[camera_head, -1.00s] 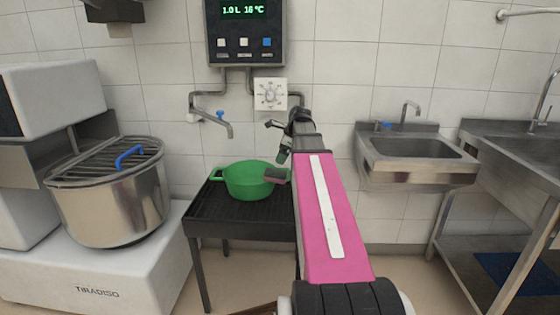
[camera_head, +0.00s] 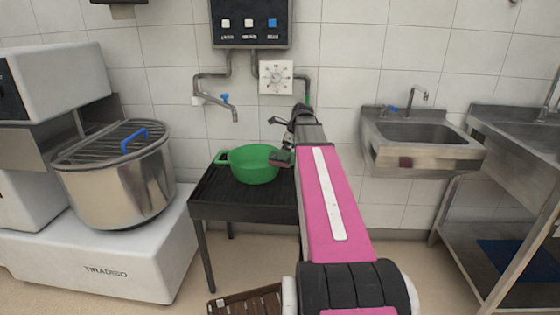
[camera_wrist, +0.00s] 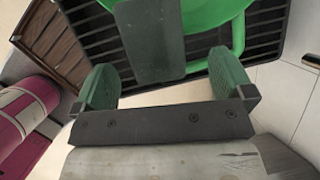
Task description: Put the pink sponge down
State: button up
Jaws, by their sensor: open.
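No clearly pink sponge shows in either view. My gripper (camera_wrist: 165,80) is open in the wrist view, its two green fingers wide apart. A flat, dark grey-green slab (camera_wrist: 150,40) shows between and beyond the fingers; I cannot tell what it is or whether anything touches it. In the head view my gripper (camera_head: 282,150) is small and partly hidden by my arm, by the right rim of a green pot (camera_head: 252,168). The pot stands on a black slatted stand (camera_head: 235,207) and also shows below the gripper in the wrist view (camera_wrist: 195,15).
A steel mixing bowl with a grid lid (camera_head: 115,185) stands at left on a white base. A steel sink (camera_head: 420,150) hangs at right beside a steel table (camera_head: 520,160). A wall tap (camera_head: 218,103) is above the stand. A brown slatted crate (camera_head: 245,302) lies on the floor.

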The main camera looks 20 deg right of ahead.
jog(key=shift+s+x, duration=0.15)
jog(key=shift+x, duration=1)
jog(key=shift+s+x, duration=0.15)
jog(key=shift+x, duration=0.95)
jog(key=c, duration=1.1)
jog(key=shift+o, duration=0.2)
